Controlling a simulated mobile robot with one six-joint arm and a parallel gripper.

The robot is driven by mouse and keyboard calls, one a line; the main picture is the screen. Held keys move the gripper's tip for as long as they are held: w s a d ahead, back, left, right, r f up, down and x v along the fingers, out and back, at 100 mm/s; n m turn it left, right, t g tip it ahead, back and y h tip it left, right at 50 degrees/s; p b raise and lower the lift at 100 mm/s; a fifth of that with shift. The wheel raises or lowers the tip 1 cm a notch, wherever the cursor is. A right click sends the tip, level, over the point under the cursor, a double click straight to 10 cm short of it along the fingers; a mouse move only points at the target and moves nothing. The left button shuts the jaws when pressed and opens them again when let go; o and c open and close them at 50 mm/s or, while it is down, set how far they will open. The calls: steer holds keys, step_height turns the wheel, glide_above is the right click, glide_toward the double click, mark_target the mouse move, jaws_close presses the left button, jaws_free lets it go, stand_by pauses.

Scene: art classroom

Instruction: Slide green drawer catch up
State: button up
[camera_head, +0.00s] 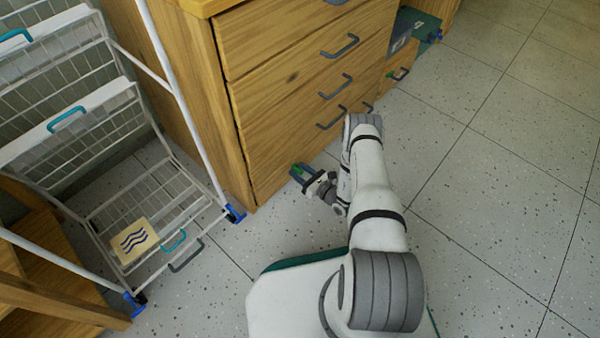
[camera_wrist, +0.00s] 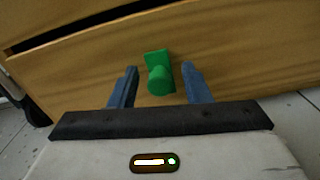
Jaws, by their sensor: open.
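The green drawer catch (camera_wrist: 160,75) is a small plate with a round knob on the wooden drawer front (camera_wrist: 230,55), seen in the wrist view. My gripper (camera_wrist: 160,80) is open, with one blue finger on each side of the catch. Gaps show between the fingers and the catch, and whether either finger touches it I cannot tell. In the head view my gripper (camera_head: 305,174) is low at the wooden cabinet (camera_head: 290,85), near its bottom drawer. A small bit of green shows there beside the fingers.
A white wire rack (camera_head: 150,210) on blue-footed legs stands left of the cabinet, holding a cream block with wavy lines (camera_head: 134,240). Grey handles (camera_head: 340,48) stick out from the drawers. Small boxes (camera_head: 400,62) stand beyond the cabinet. The tiled floor at right is clear.

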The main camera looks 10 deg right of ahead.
mark_target(294, 161)
jaws_close()
stand_by(0.3)
step_height(294, 161, up, 4)
steer(key=shift+f+p, duration=0.15)
steer(key=shift+p, duration=1.1)
jaws_free()
